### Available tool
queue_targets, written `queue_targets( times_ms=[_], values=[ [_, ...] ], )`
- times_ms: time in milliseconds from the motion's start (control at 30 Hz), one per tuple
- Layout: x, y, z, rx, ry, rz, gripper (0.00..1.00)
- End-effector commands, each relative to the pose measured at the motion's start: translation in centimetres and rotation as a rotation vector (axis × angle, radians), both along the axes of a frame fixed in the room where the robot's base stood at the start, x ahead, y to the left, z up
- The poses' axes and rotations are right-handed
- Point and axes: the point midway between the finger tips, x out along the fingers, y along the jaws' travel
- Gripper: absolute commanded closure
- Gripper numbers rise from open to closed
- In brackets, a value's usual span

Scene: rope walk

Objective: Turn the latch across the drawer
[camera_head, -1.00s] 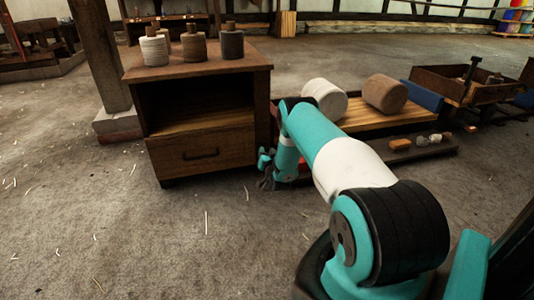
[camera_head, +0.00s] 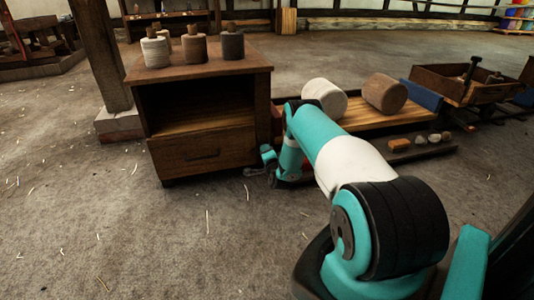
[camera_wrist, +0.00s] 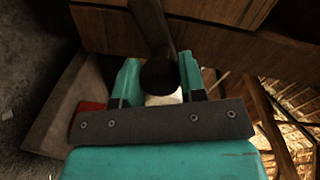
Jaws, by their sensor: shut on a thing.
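The wooden cabinet's drawer (camera_head: 182,164) is shut, with a dark handle (camera_head: 203,155) on its front. My gripper (camera_head: 252,172) is low at the drawer's right edge in the head view. In the wrist view my gripper (camera_wrist: 158,88) has its teal fingers closed on either side of a dark, round-ended bar, which looks like the latch (camera_wrist: 153,30). The bar runs up from the fingers in front of the wooden front (camera_wrist: 215,45). In the head view the latch is too small and too covered by the gripper to make out.
Several spools (camera_head: 194,47) stand on the cabinet top (camera_head: 225,65). A low wooden bench with two large rolls (camera_head: 385,93) stands right of the cabinet, behind my arm. A wooden post (camera_head: 98,55) is at the left. The floor in front is clear.

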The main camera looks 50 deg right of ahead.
Motion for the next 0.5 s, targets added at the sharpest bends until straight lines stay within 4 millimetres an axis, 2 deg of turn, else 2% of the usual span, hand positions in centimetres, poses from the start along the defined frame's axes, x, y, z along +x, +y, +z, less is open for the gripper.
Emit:
queue_targets(
  times_ms=[500],
  values=[
    [0.04,0.11,0.0,0.339,-0.205,0.002,0.86]
  ],
)
